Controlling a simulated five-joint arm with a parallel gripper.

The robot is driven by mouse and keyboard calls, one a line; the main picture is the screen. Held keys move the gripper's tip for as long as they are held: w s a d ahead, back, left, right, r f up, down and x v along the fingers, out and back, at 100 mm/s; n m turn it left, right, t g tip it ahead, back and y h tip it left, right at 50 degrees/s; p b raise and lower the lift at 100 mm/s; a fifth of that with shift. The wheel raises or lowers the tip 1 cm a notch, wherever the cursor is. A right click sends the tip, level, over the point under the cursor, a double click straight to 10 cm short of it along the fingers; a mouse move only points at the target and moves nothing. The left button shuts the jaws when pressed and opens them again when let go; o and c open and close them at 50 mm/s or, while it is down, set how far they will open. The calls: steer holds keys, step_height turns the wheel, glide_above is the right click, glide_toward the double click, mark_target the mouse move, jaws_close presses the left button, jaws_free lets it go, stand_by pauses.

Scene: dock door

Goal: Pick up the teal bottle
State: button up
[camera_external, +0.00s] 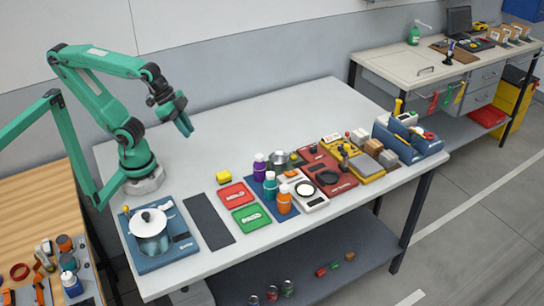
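My gripper (184,120) hangs in the air above the back left part of the white table (220,125). Its fingers point down, and nothing shows between them, but their gap is too small to judge. A blue-teal bottle (270,188) with a pale cap stands upright on a dark blue mat, to the right of and nearer the camera than my gripper. A purple bottle (260,169) stands just behind it, and an orange bottle (284,203) stands just in front. The gripper is well apart from all of them.
Red (235,195) and green (251,218) trays lie left of the bottles; a yellow block (224,177) lies behind. A pot (152,232) stands front left. The table's back is clear.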

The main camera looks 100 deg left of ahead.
steer(key=o, duration=1)
steer(key=n+g, duration=0.5)
steer(key=n, duration=0.6)
glide_above(271, 173)
steer(key=f, duration=1)
steer(key=shift+s+f, duration=0.2)
steer(key=shift+s, duration=0.05)
steer(key=shift+w+a+f+n+g, duration=0.1)
steer(key=shift+w+f+n+g, duration=0.2)
steer(key=shift+w+f+n, duration=0.15)
steer(key=shift+s+d+f, duration=0.1)
steer(key=shift+f, duration=1.9)
steer(key=shift+s+d+f, duration=0.1)
steer(key=shift+f, duration=1.85)
